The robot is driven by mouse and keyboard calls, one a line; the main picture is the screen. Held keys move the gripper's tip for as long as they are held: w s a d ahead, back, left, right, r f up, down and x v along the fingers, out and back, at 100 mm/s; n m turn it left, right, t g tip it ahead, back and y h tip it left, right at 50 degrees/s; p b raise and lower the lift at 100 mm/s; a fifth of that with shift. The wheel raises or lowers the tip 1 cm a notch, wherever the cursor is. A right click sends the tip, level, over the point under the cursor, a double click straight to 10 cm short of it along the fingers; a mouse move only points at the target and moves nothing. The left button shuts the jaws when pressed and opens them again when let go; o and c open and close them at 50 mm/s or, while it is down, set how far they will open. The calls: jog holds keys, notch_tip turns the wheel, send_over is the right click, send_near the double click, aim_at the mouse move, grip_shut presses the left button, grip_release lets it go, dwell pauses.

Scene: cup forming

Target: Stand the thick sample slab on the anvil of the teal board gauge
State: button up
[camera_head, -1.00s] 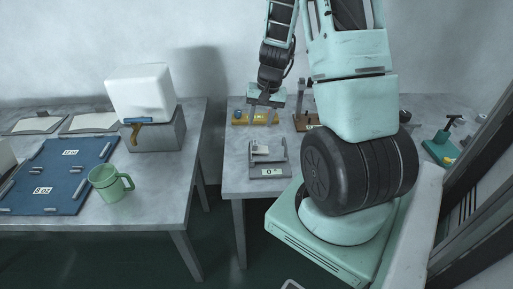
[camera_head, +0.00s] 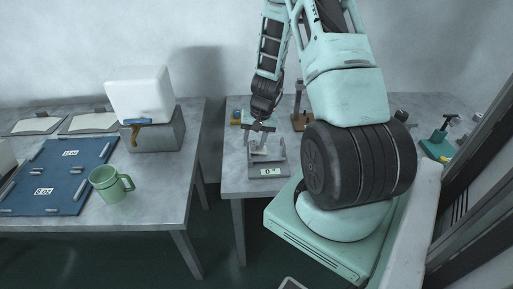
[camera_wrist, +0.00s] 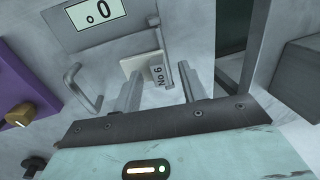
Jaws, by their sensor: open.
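In the head view the slab (camera_head: 260,151) rests on a grey scale (camera_head: 282,157) whose display reads 0. My gripper (camera_head: 262,138) is open just above the scale, with its fingers on either side of the slab. I cannot tell whether they touch it. The teal gauge (camera_head: 437,148) stands at the far right of the bench, partly beyond my arm; its anvil is too small to make out.
The left table holds a blue board (camera_head: 60,178), a green mug (camera_head: 108,184) and a white block (camera_head: 140,93) on a grey block. A gap separates the tables.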

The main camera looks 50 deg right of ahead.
grip_shut()
